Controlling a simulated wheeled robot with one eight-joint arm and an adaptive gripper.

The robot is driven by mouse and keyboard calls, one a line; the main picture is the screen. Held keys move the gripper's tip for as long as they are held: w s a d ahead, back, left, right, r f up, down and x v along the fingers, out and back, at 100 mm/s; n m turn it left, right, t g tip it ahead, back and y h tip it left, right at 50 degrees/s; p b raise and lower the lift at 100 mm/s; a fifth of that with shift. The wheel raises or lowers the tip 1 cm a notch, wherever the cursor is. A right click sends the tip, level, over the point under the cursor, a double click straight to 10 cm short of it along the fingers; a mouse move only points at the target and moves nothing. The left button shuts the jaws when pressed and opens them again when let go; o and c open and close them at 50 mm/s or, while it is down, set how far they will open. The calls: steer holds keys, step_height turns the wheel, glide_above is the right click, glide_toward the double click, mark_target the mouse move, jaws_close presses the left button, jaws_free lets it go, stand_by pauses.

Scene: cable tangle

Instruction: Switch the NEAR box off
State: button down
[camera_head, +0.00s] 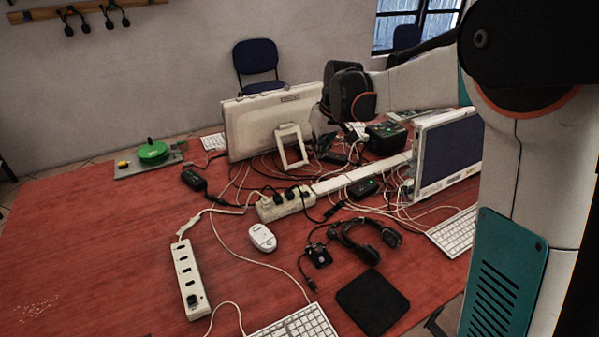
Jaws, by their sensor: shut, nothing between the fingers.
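No label shows which box is the near one. The box nearest the front is a long white socket strip (186,262) lying on the red table at left front. It has a row of dark sockets and a black piece at its front end, too small to tell if it is a switch. A second white socket strip (285,203) lies farther back with black plugs in it. My gripper (354,131) is at the end of my arm, above the table's back part, behind and right of both strips. It is shut and empty, and its fingertips are hard to make out.
Cables tangle around the second strip. Two monitors (262,122) (447,150) stand near my arm. A white mouse (262,237), a headset (368,240), a black pad (373,301) and a keyboard (298,325) lie at front.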

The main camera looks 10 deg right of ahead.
steer(key=n+g+p, duration=0.1)
steer(key=p, duration=0.2)
glide_above(304, 192)
steer(key=s+d, duration=0.2)
step_height(304, 192, down, 10)
steer(key=shift+s+d+f+y, duration=0.1)
steer(key=shift+s+f+y, duration=0.05)
steer(key=shift+y, duration=0.15)
steer(key=b+x, duration=0.1)
steer(key=x, duration=0.3)
steer(key=b+x, duration=0.1)
steer(key=x, duration=0.3)
steer(key=s+b+x, duration=0.1)
steer(key=b+x, duration=0.1)
steer(key=x, duration=0.2)
steer(key=shift+w+f, duration=0.15)
steer(key=shift+f, duration=0.85)
steer(key=shift+a, duration=0.2)
